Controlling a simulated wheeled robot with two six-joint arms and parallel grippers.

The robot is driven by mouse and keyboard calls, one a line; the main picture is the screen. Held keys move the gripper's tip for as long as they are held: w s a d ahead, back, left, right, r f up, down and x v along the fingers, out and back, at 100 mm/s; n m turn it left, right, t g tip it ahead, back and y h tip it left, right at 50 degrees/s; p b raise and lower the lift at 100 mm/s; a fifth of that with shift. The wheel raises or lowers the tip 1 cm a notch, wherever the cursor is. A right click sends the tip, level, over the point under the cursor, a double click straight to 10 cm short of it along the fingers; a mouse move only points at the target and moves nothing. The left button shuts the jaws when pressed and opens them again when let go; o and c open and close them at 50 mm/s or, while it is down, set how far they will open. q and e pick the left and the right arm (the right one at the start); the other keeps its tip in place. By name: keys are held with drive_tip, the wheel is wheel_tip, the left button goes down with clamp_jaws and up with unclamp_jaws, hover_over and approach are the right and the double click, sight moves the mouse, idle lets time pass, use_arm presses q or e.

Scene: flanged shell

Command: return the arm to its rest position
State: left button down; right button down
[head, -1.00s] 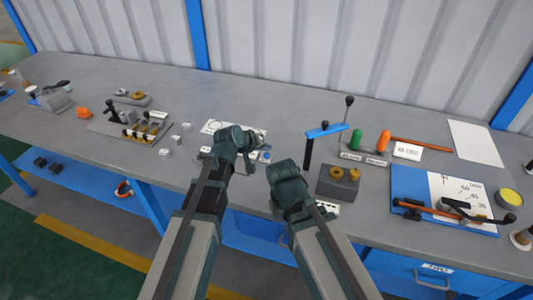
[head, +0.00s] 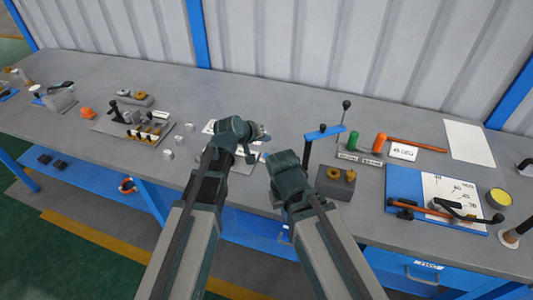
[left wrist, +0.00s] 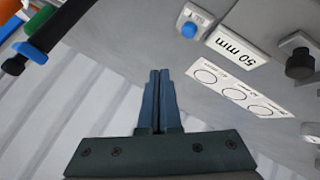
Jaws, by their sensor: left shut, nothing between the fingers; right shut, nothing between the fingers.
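My left gripper (head: 262,133) is above the middle of the bench in the head view, its wrist partly covering a white card there. In the left wrist view its two blue fingers (left wrist: 160,72) lie together with nothing between them. A label reading "50 mm" (left wrist: 236,45) and a white card with several circles (left wrist: 236,91) show beyond the fingertips. My right gripper (head: 287,165) is lower and to the right, near the bench's front edge. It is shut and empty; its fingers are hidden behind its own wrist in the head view.
Right of my right gripper are a grey block with brass-coloured knobs (head: 334,187), a blue-topped post (head: 308,155) and a blue board (head: 399,182). A grey rack of small parts (head: 108,126) is at left. The bench's back strip (head: 230,90) is clear.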

idle(0.4)
use_arm(q)
drive_tip(key=s+f+m+g+y, duration=0.1)
drive_tip(key=s, duration=0.4)
drive_tip(key=s+f+m+g+y, duration=0.1)
drive_tip(key=s+f+g, duration=0.1)
drive_tip(key=s, duration=0.3)
drive_tip(key=s+f+m+g, duration=0.1)
drive_tip(key=s+f, duration=0.1)
drive_tip(key=s, duration=0.3)
drive_tip(key=shift+a+f+m+g+y, duration=0.2)
drive_tip(key=shift+a+m+g+y, duration=0.1)
drive_tip(key=shift+m+y, duration=0.1)
drive_tip(key=s+a+f+m+g+y, duration=0.1)
drive_tip(key=s+a+g+y, duration=0.2)
drive_tip(key=s, duration=0.7)
drive_tip(key=shift+s+a+m+y, duration=0.4)
drive_tip(key=shift+a+y, duration=0.1)
drive_tip(key=shift+a, duration=0.5)
